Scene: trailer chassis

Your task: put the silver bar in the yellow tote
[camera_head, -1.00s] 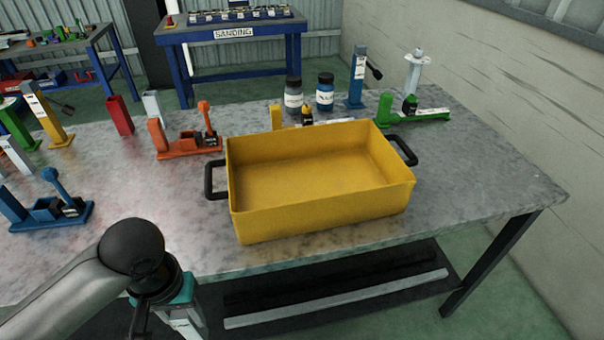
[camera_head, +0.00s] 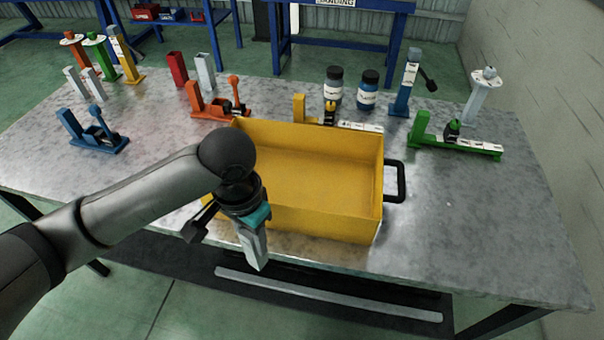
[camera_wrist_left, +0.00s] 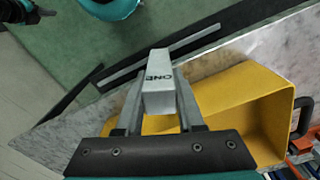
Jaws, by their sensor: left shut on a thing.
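The silver bar (camera_wrist_left: 157,84), marked ONE, is held between the two fingers of my left gripper (camera_wrist_left: 160,112) in the left wrist view. In the head view the left gripper (camera_head: 250,232) points down in front of the yellow tote, with the bar (camera_head: 257,256) at its lower end. The yellow tote (camera_head: 325,224) stands on the grey table, and its visible inside is empty. In the left wrist view the tote (camera_wrist_left: 225,97) lies to the right of the bar, which is outside it. My left arm hides the tote's left front part.
A green fixture (camera_head: 455,138) is at right. The front right tabletop (camera_head: 470,230) is clear. A lower shelf holds a long light strip (camera_head: 330,293).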

